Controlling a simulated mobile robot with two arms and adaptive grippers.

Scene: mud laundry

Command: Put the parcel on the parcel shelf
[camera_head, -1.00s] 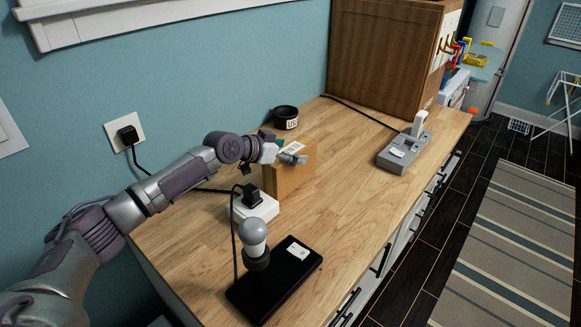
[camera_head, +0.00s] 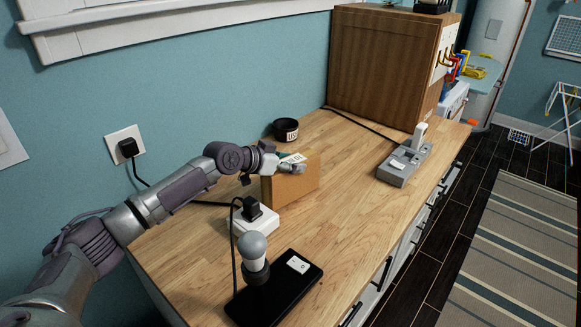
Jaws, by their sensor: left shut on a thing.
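The parcel (camera_head: 291,186) is a brown cardboard box with a pale label on its top. It stands on the wooden counter, or just above it; I cannot tell which. My left gripper (camera_head: 293,166) is shut on its top edge, and the fingers partly hide the label. My right gripper is not in view. I cannot make out for certain which part of the scene is the parcel shelf; a tall brown wooden cabinet (camera_head: 383,64) stands at the far end of the counter.
A black bowl-like holder (camera_head: 286,130) stands behind the parcel. A white power block (camera_head: 257,221) and a bulb lamp (camera_head: 252,250) on a black base are in front. A grey device (camera_head: 404,163) sits to the right. The counter (camera_head: 345,200) between is clear.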

